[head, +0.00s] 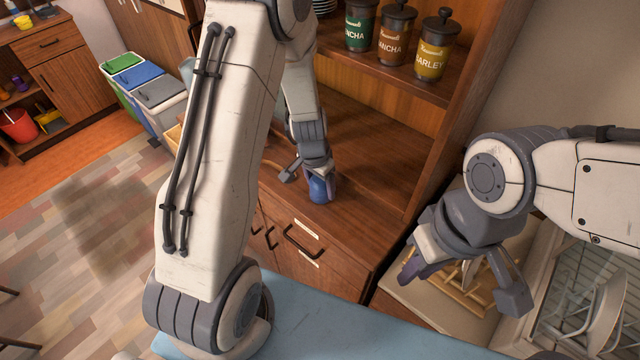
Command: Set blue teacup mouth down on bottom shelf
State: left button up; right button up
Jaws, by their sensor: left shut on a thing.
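The blue teacup (318,191) is at the front of the wooden cabinet's bottom shelf (375,160), near its front edge. My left gripper (310,180) reaches down from above and is shut on the cup. The fingers partly cover it. A rounded blue side shows, but the cup is too small and covered to tell surely which way its mouth faces or whether it touches the shelf. My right gripper (464,283) is open and empty at the right, above a wooden rack (468,298).
Green, brown and yellow jars (435,46) stand on the upper shelf. A glass-sided dish dryer (570,290) with white dishes is at the lower right. A light blue surface (330,325) lies in front. The bottom shelf is clear right of the cup.

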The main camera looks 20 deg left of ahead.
aim_at(316, 182)
pick_arm(q)
jog(key=shift+f, duration=0.25)
jog(key=o, duration=1.4)
jog(key=shift+o, duration=0.2)
jog(key=shift+r, duration=0.1)
jog(key=r, duration=0.3)
jog(key=s+r, duration=0.1)
jog(key=r, duration=0.6)
jog(key=shift+s+a+r, duration=0.1)
jog(key=shift+s+a, duration=0.1)
jog(key=shift+a, duration=0.1)
jog(key=s+d+r+m, duration=0.2)
jog(key=s+d+r, duration=0.4)
jog(key=s+d, duration=0.3)
jog(key=s+d+r, duration=0.2)
jog(key=s, duration=0.4)
jog(key=s+d+r+m+g, duration=0.1)
jog(key=s+d+r, duration=0.1)
jog(key=s, duration=0.5)
jog(key=shift+s+d+g, duration=0.15)
jog(key=shift+d+g, duration=0.15)
jog(key=shift+d, duration=0.5)
